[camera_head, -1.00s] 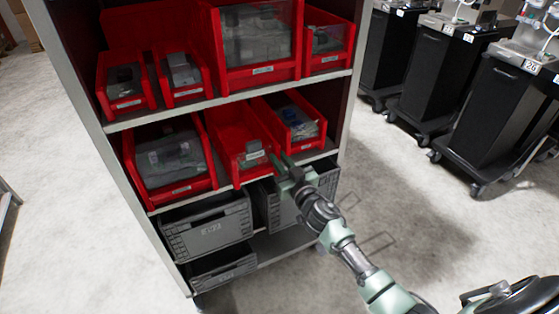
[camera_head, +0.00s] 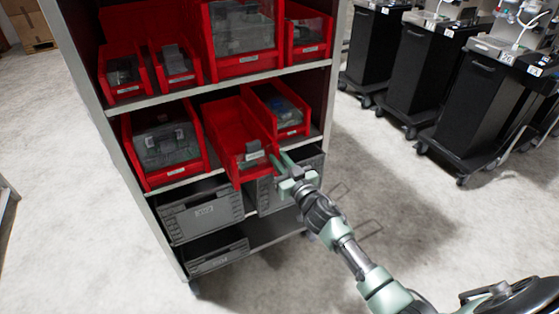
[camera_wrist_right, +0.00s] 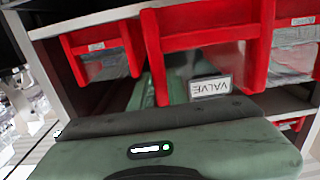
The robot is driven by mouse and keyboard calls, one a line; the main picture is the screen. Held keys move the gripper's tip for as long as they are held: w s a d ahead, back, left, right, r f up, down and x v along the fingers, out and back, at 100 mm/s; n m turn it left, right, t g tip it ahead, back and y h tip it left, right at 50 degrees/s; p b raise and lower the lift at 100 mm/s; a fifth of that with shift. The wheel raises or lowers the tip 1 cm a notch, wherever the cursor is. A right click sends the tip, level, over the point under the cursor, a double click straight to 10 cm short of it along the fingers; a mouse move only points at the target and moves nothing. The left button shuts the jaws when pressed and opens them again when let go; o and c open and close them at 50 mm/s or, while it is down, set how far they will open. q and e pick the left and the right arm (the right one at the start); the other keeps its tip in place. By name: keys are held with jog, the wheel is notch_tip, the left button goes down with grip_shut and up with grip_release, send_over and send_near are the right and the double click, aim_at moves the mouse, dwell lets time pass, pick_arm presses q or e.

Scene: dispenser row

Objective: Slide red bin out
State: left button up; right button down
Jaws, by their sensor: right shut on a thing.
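The red bin (camera_head: 236,129) is the middle one on the shelf's second level in the head view. It juts out past the shelf edge, its front lower than its back. My right gripper (camera_head: 279,165) is shut on the right part of the bin's front wall. In the right wrist view, the bin (camera_wrist_right: 208,40) fills the upper middle, with a label reading VALVE, seen upside down. The fingertips there are partly hidden behind the gripper body. My left gripper is not in view.
Red bins with contents stand on both sides, left (camera_head: 167,150) and right (camera_head: 279,108). Grey crates (camera_head: 203,211) sit on the shelf below. Black carts (camera_head: 467,95) stand to the right. The floor between the shelf and carts is clear.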

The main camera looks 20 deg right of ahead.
jog(key=c, duration=1.3)
grip_release()
jog(key=shift+s, duration=0.1)
jog(key=s, duration=0.7)
jog(key=shift+s+d, duration=0.25)
jog(key=shift+s, duration=0.05)
